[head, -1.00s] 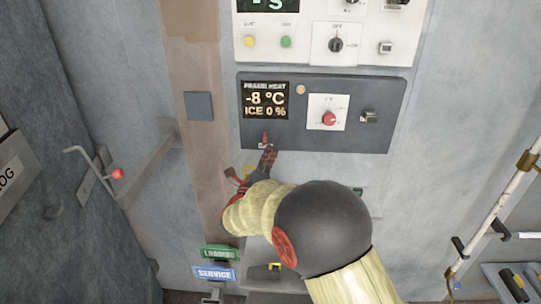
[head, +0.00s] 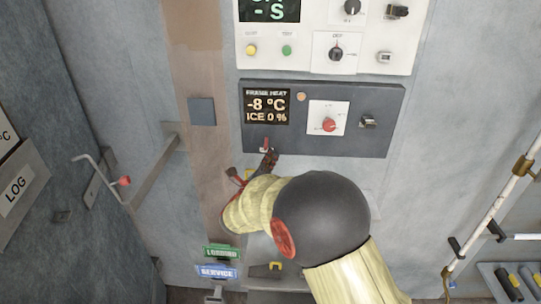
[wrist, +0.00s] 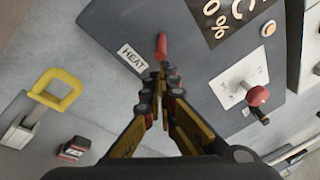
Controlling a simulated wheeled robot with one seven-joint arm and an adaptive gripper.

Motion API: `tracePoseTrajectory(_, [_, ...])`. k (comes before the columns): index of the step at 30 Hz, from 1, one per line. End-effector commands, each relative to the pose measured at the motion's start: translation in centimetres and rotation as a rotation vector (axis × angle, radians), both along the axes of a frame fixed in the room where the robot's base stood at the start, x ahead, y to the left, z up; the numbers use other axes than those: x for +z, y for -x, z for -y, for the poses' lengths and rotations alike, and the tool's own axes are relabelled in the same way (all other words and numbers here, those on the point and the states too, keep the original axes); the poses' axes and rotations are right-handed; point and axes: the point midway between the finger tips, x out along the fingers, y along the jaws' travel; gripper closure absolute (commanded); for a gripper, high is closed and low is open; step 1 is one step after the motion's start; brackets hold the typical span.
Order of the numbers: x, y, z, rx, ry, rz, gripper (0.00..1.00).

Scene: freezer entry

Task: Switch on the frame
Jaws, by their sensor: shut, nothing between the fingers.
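The dark grey frame heat panel (head: 310,143) is on the wall, with a display (head: 267,104) reading "FRAME HEAT", -8 °C and ICE 0 %. A small red lever (head: 265,143) sits at its lower left, below the display. In the wrist view the red lever (wrist: 161,45) stands beside a "HEAT" label (wrist: 133,58). My gripper (head: 270,153) is shut and empty. In the wrist view my gripper's fingertips (wrist: 158,76) are at the lever's lower end; I cannot tell whether they touch it.
A red knob (head: 329,125) and a metal switch (head: 368,121) are on the same panel. A white control panel (head: 310,53) is above. A yellow-handled fixture (wrist: 56,90) is left in the wrist view. A red-tipped handle (head: 124,182) juts from the left.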

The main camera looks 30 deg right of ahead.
Motion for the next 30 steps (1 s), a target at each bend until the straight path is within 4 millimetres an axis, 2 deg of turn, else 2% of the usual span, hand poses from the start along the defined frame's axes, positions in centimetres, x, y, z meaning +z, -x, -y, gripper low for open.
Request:
tracePoseTrajectory(17, [0.9,0.2,-0.2,0.001,-0.048,-0.071,1.0])
tracePoseTrajectory(30, [2.5,0.5,-0.4,0.001,-0.129,-0.192,1.0])
